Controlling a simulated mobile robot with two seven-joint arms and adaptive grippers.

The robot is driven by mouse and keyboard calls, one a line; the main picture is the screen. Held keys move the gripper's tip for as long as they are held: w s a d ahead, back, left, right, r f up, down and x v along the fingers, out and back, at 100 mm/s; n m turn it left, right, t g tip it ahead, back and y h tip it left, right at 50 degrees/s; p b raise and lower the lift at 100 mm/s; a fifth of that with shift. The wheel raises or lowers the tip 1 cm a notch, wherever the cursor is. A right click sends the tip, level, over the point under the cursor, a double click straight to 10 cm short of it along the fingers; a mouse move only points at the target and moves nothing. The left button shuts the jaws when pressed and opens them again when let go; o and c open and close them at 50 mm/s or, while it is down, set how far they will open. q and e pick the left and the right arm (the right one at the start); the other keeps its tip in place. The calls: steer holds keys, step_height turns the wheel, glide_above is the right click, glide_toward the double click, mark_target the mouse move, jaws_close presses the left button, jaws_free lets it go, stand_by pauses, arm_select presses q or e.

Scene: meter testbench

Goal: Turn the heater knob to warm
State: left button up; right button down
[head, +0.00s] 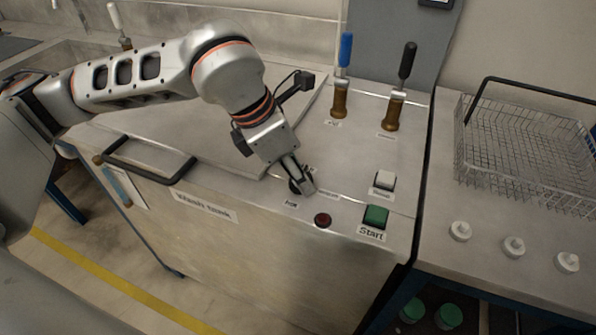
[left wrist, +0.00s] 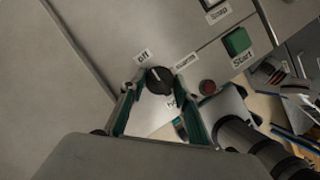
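The heater knob (left wrist: 159,81) is a round black dial on the washing bench's top panel. In the left wrist view, labels reading "off" (left wrist: 142,56) and "warm" (left wrist: 186,62) stand around it, with a third label partly hidden below. A small pale mark on the knob seems to face the "off" side. My left gripper (left wrist: 158,88) has its fingers apart, one on each side of the knob; I cannot tell whether they touch it. In the head view the left gripper (head: 300,184) is down at the knob and mostly hides it.
A red button (head: 323,220), a green Start button (head: 375,216) and a white button (head: 385,180) are close by on the right. Blue-handled (head: 342,75) and black-handled (head: 398,88) levers stand behind. A wire basket (head: 530,140) is on the right-hand bench.

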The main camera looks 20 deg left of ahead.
arm_select(q)
steer(key=shift+m, duration=0.3)
steer(key=m, duration=0.2)
steer(key=m+g, duration=0.1)
steer(key=shift+w+a+m+g+h, duration=0.1)
steer(key=shift+w+m+g+h, duration=0.05)
steer(key=shift+m+g+h, duration=0.2)
steer(key=m+g, duration=0.1)
steer(key=m, duration=0.1)
steer(key=m+g+p, duration=0.1)
steer(key=m, duration=0.2)
steer(key=shift+w+m, duration=0.15)
steer(key=shift+m, duration=0.1)
steer(key=m+g, duration=0.1)
steer(key=m, duration=0.2)
steer(key=shift+w+m, duration=0.1)
steer(key=shift+m, duration=0.2)
steer(key=m+g, duration=0.1)
steer(key=m, duration=0.1)
steer(key=m+y, duration=0.1)
steer(key=m, duration=0.1)
steer(key=shift+g+p, duration=0.3)
steer(key=shift+g, duration=0.05)
steer(key=shift+f+m, duration=0.1)
steer(key=shift+m, duration=0.2)
steer(key=o, duration=1.1)
